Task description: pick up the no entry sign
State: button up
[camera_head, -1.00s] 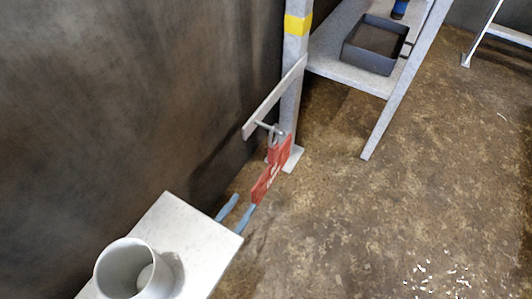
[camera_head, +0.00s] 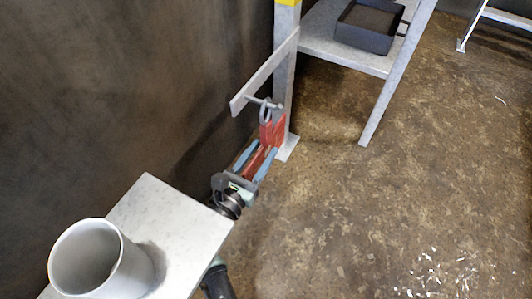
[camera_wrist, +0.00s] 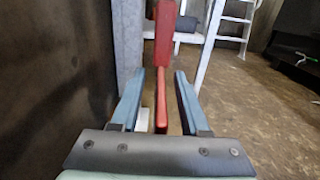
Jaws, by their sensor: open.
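The red sign (camera_head: 271,131) hangs from a hook on a flat metal bar. Its lower red part (camera_head: 256,161) reaches down between the fingers of my gripper (camera_head: 264,150). In the wrist view, a thin red panel (camera_wrist: 161,105) stands edge-on between the two blue fingers of my gripper (camera_wrist: 160,71), with a gap on both sides. Another red part (camera_wrist: 165,36) shows above and beyond it. I cannot tell how the two red parts join. The sign's face is not readable from here.
The metal bar (camera_head: 262,72) is fixed to a grey post (camera_head: 286,75) beside the dark wall (camera_head: 110,90). A shelf (camera_head: 340,55) with a black tray (camera_head: 366,43) stands behind. A white cup (camera_head: 100,262) is on a light surface (camera_head: 170,222) at lower left. Floor on the right is open.

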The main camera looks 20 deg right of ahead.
jog(key=shift+w, duration=0.1)
jog(key=shift+c, duration=0.3)
grip_shut()
dwell(1.1)
